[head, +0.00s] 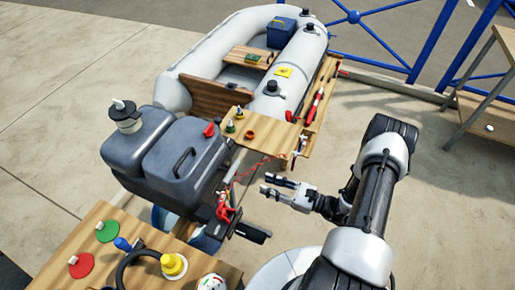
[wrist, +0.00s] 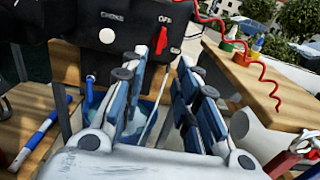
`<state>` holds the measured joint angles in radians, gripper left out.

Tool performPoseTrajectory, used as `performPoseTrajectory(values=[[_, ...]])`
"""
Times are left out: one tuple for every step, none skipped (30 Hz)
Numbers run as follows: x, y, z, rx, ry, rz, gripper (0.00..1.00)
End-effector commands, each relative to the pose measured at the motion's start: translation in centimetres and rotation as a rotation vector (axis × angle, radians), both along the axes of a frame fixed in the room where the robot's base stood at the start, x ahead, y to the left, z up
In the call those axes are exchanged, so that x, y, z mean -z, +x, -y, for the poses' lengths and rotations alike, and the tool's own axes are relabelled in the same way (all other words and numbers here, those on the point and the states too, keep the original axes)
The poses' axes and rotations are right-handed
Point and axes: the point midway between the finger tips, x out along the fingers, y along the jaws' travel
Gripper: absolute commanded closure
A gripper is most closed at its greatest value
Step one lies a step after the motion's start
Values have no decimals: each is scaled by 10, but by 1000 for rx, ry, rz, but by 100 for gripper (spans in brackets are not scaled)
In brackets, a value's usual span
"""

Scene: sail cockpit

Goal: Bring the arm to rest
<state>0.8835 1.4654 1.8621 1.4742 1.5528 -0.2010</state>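My gripper (head: 268,184) is in the middle of the head view, at the end of my arm, which comes in from the lower right. Its two fingers point left, towards the grey outboard motor (head: 185,160). In the wrist view my gripper (wrist: 172,62) has its fingers apart, with nothing between them. Beyond the fingertips is the motor's black front panel (wrist: 125,28), with a round knob and a red switch marked OFF. I cannot tell the exact gap to the panel. The gripper does not appear to touch anything.
A wooden shelf (head: 262,140) with small coloured items is behind the gripper, beside the grey inflatable boat (head: 185,85). A red coiled cord (wrist: 262,72) hangs near it. A wooden bench (head: 95,245) is at the lower left. Open paving lies right of my arm.

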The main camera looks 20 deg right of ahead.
Motion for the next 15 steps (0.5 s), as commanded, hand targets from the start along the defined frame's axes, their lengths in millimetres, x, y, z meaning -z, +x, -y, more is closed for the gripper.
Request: performPoseTrajectory(values=[[0,0,0,0,0,0,72],[0,0,0,0,0,0,72],[0,0,0,0,0,0,72],[0,0,0,0,0,0,72],[-1,0,0,-1,-1,1,72],[-2,1,-1,-7,-4,3,72],[-5,1,-1,-15,-9,5,72],[-8,2,-2,-27,-16,8,72],[-15,4,-5,-52,-31,16,72],[-21,4,-7,-76,-45,22,72],[-29,6,-10,-104,-63,31,72],[-41,7,-15,-149,-89,43,72],[-51,7,-19,-188,-111,53,72],[-61,7,-24,-229,-138,63,72],[-76,6,-31,-286,-173,79,72]])
